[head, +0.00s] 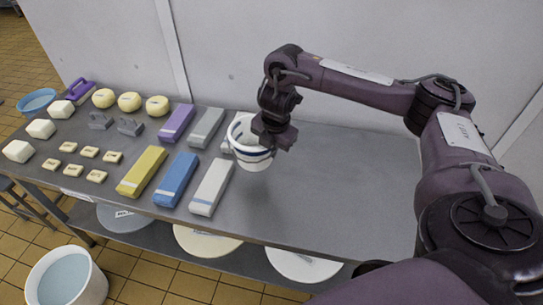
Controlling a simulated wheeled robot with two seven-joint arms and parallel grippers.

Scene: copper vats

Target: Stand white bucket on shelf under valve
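A white bucket (250,160) with dark blue bands hangs at the middle of the steel table, in front of the wall. My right gripper (266,134) is at the right side of its rim and appears shut on it; the fingertips are partly hidden by the gripper body. The bucket looks upright or slightly tilted and seems to be a little above the table top (330,190). My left gripper is not in view. No valve can be seen, and I cannot tell which shelf is meant.
Blue, yellow, white, grey and purple blocks (176,180) lie left of the bucket, with cheeses (129,102) and small pieces beyond. The table's right part is bare. Round lids (207,240) lie on a lower shelf. A larger white tub (66,280) stands on the tiled floor.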

